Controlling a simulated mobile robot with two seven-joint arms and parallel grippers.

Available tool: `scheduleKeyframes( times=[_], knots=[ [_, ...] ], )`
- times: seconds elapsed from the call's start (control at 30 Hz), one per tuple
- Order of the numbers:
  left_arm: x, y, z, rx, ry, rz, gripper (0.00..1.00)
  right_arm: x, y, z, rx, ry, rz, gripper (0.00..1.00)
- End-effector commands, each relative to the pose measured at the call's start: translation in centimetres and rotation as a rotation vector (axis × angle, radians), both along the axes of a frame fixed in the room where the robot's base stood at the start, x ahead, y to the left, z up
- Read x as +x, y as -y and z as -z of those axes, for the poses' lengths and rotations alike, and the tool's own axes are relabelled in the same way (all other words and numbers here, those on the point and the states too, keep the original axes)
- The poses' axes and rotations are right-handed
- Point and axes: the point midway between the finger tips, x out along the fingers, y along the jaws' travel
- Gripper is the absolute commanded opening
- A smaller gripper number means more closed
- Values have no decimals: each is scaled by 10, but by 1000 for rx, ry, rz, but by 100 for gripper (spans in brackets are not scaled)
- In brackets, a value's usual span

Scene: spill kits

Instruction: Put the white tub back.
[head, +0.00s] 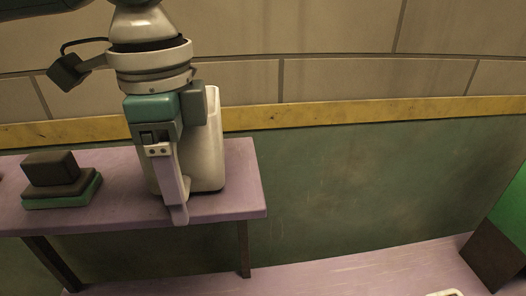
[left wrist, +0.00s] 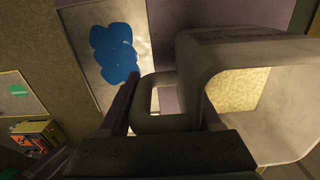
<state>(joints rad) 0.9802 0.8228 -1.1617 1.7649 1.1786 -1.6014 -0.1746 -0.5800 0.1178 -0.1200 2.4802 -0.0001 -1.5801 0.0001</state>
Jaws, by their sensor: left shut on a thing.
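The white tub (head: 208,150) is upright at the purple table (head: 240,180) in the head view, partly hidden behind my left gripper (head: 168,190). Its base looks level with the tabletop, but I cannot tell whether it touches. In the left wrist view the tub (left wrist: 205,80) shows its wide open mouth on the right and a loop handle (left wrist: 165,122) on its near side. My left gripper (left wrist: 168,92) has one finger on each side of that handle and is shut on it. My right gripper is in neither view.
A dark block (head: 50,167) on a green base (head: 65,196) sits left on the table. A blue patch (left wrist: 115,52) lies on a pale panel in the wrist view. A green and dark box (head: 500,245) stands at the lower right. The table's right end is narrow.

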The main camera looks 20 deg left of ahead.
Motion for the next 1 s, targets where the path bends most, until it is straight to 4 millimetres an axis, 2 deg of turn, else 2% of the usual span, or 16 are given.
scheduleKeyframes(
  times=[0.03,0.43,0.47,0.73,1.0],
  knots=[
    [1,0,8,0,4,0,0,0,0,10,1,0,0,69],
    [1,0,8,-1,3,0,0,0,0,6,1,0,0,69],
    [0,0,9,-1,1,1,66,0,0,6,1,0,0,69],
    [0,0,9,0,1,1,94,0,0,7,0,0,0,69],
    [0,0,7,0,1,1,94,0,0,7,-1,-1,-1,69]
  ],
)
